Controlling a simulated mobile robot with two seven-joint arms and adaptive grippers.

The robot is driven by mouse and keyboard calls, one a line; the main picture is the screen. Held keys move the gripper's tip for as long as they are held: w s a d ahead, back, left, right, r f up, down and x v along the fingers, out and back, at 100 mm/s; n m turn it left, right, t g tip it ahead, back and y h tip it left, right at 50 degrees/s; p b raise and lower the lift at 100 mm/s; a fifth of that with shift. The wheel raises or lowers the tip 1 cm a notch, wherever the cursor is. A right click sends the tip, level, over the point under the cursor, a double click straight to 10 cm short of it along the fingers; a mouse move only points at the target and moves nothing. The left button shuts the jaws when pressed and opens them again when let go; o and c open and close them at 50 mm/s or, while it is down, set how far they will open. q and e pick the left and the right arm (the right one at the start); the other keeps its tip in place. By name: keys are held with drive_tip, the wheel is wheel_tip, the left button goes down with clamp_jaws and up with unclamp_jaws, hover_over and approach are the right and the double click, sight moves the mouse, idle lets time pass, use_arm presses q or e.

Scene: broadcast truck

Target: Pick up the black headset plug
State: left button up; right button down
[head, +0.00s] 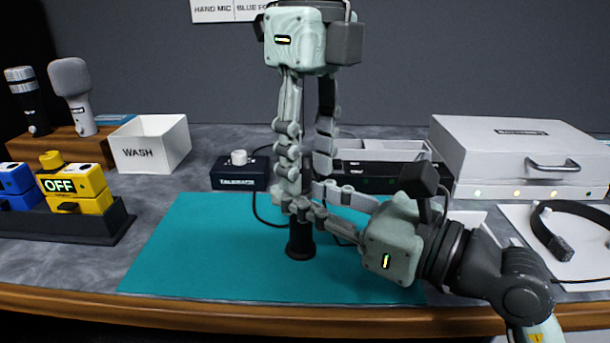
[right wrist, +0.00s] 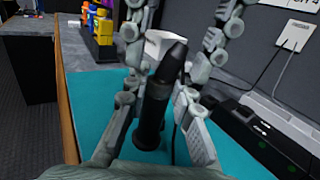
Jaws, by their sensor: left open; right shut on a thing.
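The black plug (head: 300,243) stands upright on the teal mat (head: 190,260), its upper part mostly hidden by gripper fingers. In the right wrist view the plug (right wrist: 153,118) shows a tapered top and a wider round base. My right gripper (head: 308,208) comes in from the right and is shut on the plug's body; its fingers (right wrist: 158,110) lie on both sides in the wrist view. My left gripper (head: 307,180) points down from above, open, its fingers on either side of the plug's top. I cannot tell whether they touch it.
A telegraph box (head: 238,173) with a cable sits behind the mat. A WASH bin (head: 150,145), a block rack (head: 70,228) and microphones (head: 72,85) are left. A white case (head: 515,150) and a black headset (head: 555,240) are right. The front mat is clear.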

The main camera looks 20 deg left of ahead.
sight(308, 173)
use_arm(q)
drive_tip(key=shift+f, duration=0.25)
clamp_jaws()
drive_tip(key=shift+r, duration=0.15)
wheel_tip(308, 173, up, 9)
drive_tip(key=shift+s+a+f+m+t, duration=0.15)
drive_tip(key=shift+f+m, duration=0.35)
drive_tip(key=shift+f, duration=1.3)
drive_tip(key=shift+s+f+m+t, duration=0.15)
drive_tip(key=shift+f+m, duration=0.35)
drive_tip(key=shift+f, duration=1.3)
